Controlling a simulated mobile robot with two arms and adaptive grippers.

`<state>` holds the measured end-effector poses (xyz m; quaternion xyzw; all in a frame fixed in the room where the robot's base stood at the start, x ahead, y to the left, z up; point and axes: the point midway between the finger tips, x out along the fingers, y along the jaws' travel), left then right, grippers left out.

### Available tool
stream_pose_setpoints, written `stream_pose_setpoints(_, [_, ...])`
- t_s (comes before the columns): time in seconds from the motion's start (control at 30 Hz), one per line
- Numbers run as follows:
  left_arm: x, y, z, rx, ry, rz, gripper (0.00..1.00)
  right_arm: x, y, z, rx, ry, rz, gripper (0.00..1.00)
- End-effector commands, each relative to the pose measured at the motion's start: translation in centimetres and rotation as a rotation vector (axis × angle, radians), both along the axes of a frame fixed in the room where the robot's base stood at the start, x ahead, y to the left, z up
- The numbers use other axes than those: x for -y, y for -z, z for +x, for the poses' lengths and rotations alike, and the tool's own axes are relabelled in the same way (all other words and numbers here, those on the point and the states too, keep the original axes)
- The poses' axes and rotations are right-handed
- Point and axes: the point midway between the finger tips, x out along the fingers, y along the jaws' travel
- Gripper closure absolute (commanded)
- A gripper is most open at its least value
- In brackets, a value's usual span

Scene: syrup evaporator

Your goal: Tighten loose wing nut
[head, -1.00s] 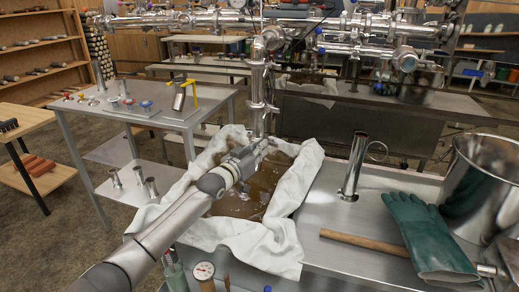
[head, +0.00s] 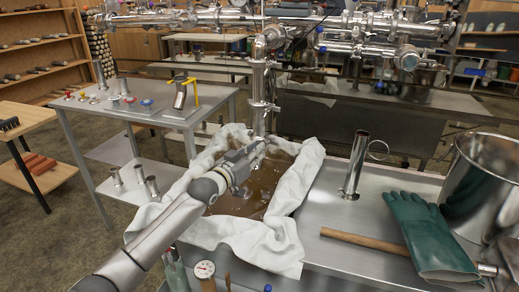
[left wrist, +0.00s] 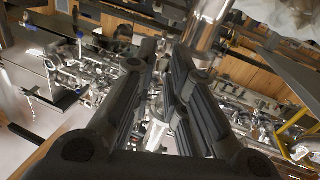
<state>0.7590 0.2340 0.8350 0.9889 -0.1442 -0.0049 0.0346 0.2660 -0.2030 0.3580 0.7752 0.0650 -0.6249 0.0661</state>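A shiny vertical steel pipe (head: 258,82) with clamp fittings rises behind the cloth-lined pan. A clamp fitting (head: 262,106) sits low on this pipe; I cannot make out a wing nut on it. My left gripper (head: 260,146) is over the pan, just below that fitting in the picture. In the left wrist view, the dark fingers of my left gripper (left wrist: 162,50) stand apart, with background showing between them. A blurred steel pipe (left wrist: 208,25) shows beyond the fingertips; I cannot tell whether they touch it. My right gripper is not in view.
White cloth (head: 292,196) lines the pan of brown liquid (head: 256,192). A side table (head: 205,98) holds small parts at left.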

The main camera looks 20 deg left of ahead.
Motion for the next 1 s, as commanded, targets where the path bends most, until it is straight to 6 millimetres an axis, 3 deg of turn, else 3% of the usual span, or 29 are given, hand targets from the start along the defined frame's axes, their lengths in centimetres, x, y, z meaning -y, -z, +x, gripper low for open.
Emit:
stream_pose_setpoints(0.33, [-1.2, 0.1, -3.9, -0.001, 0.000, 0.002, 0.87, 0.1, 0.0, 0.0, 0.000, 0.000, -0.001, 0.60])
stream_pose_setpoints(1.0, [-1.3, 0.1, -4.3, -0.002, 0.000, 0.002, 0.87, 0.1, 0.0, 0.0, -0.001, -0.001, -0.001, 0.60])
